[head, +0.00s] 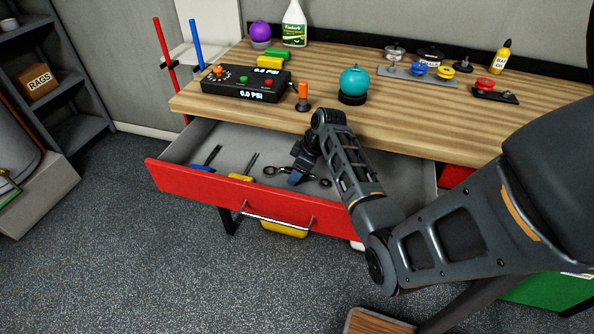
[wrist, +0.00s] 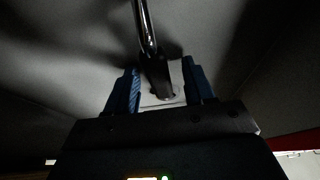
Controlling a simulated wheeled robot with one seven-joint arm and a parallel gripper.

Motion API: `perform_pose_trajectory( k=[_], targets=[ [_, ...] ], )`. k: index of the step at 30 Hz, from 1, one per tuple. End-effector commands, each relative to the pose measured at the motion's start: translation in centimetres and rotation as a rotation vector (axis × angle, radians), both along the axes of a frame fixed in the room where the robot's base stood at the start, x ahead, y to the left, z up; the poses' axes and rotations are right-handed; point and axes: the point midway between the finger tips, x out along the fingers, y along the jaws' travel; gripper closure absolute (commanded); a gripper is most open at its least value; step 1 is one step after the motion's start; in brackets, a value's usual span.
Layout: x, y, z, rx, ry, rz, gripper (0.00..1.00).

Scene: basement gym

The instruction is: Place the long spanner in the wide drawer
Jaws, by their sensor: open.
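The wide drawer (head: 168,180), with a red front and grey inside, is pulled out under the workbench. A dark tool with ring-shaped ends (head: 269,170), which looks like the long spanner, lies on its floor. My gripper (head: 297,178) is down inside the drawer, over the middle of that tool and hiding part of it. In the wrist view, my gripper (wrist: 161,88) is open, with its blue fingers apart. A shiny metal shaft (wrist: 146,25) runs down between them. I cannot tell whether the fingers touch it.
A blue-handled tool (head: 206,160) and a yellow-handled tool (head: 243,175) lie in the drawer's left part. The wooden workbench (head: 320,120) overhangs the back of the drawer. A black pressure gauge box (head: 245,84) and a teal ball (head: 355,80) stand on it.

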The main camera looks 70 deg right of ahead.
Motion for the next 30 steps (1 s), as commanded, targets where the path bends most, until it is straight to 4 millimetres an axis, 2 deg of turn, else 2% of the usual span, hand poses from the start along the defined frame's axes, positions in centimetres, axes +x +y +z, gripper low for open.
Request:
perform_pose_trajectory(
  k=[8, 21, 25, 30],
  targets=[
    [-0.3, -0.1, 1.1, -0.002, -0.002, -0.001, 0.47],
    [-3.6, -0.3, 8.8, -0.003, -0.002, -0.001, 0.47],
    [-4.2, -0.4, 10.3, -0.002, -0.001, 0.0, 0.47],
    [-4.6, -0.4, 11.2, -0.001, 0.0, 0.0, 0.47]
  ],
)
